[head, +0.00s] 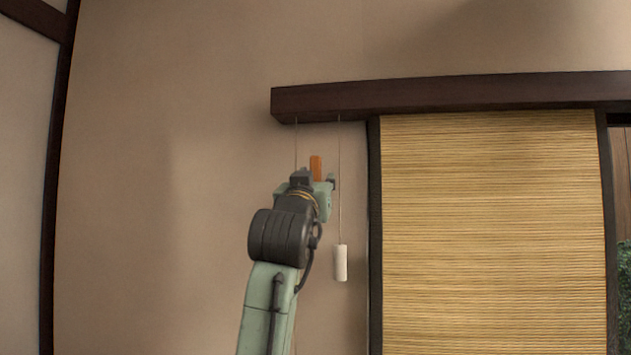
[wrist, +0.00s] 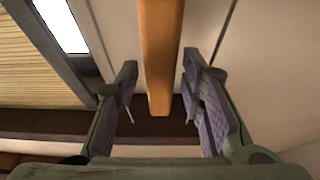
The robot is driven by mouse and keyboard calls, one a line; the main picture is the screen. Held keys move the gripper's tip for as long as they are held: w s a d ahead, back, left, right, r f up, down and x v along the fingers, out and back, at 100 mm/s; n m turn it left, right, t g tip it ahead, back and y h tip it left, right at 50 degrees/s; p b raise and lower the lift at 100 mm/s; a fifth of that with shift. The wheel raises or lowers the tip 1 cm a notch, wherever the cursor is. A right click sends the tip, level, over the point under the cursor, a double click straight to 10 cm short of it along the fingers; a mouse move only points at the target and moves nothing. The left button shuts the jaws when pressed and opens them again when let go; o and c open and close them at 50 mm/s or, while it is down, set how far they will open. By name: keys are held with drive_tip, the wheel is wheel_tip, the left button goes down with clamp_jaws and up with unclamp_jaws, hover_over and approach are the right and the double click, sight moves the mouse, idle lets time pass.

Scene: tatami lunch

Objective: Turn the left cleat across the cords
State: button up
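The cleat is an orange-brown wooden bar (head: 316,166), standing upright against the wall between two thin cords. The left cord (head: 296,142) runs down behind my arm; the right cord (head: 340,180) hangs clear with a white pull (head: 341,262) at its end. My gripper (head: 317,181) is raised at the cleat and hides its lower part. In the wrist view the cleat (wrist: 160,50) runs lengthwise between the two fingers of my gripper (wrist: 160,77). The fingers are apart, with a gap on the left; contact on the right is hard to tell.
A dark wooden rail (head: 450,97) runs across above the cords. A woven blind (head: 490,230) in a dark frame (head: 374,230) is to the right. The plain wall (head: 160,200) to the left is clear. The white pull hangs close beside my arm.

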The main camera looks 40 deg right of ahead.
clamp_jaws()
drive_tip(key=shift+m, duration=0.6)
drive_tip(key=m+g+h, duration=0.1)
drive_tip(key=m+g, duration=0.1)
drive_tip(key=m, duration=0.2)
drive_tip(key=shift+s, duration=0.1)
drive_tip(key=m+g, duration=0.1)
drive_tip(key=m, duration=0.2)
drive_tip(key=m+g, duration=0.1)
drive_tip(key=m, duration=0.1)
drive_tip(key=m+g+h, duration=0.1)
drive_tip(key=m+g, duration=0.1)
drive_tip(key=m, duration=0.1)
drive_tip(key=shift+s+d+f+m, duration=0.15)
drive_tip(key=shift+s+d+m, duration=0.1)
drive_tip(key=shift+m, duration=0.05)
drive_tip(key=shift+s+d+f+m+g+y, duration=0.15)
drive_tip(key=shift+m+g+y, duration=0.25)
drive_tip(key=shift+m, duration=1.05)
drive_tip(key=shift+w+a+f+m+g+y, duration=0.1)
drive_tip(key=shift+m+g+y, duration=0.3)
drive_tip(key=shift+m, duration=1.1)
drive_tip(key=shift+s+d+f+m+g+y, duration=0.15)
drive_tip(key=shift+m+g, duration=0.45)
drive_tip(key=shift+m, duration=0.85)
drive_tip(key=shift+w, duration=0.1)
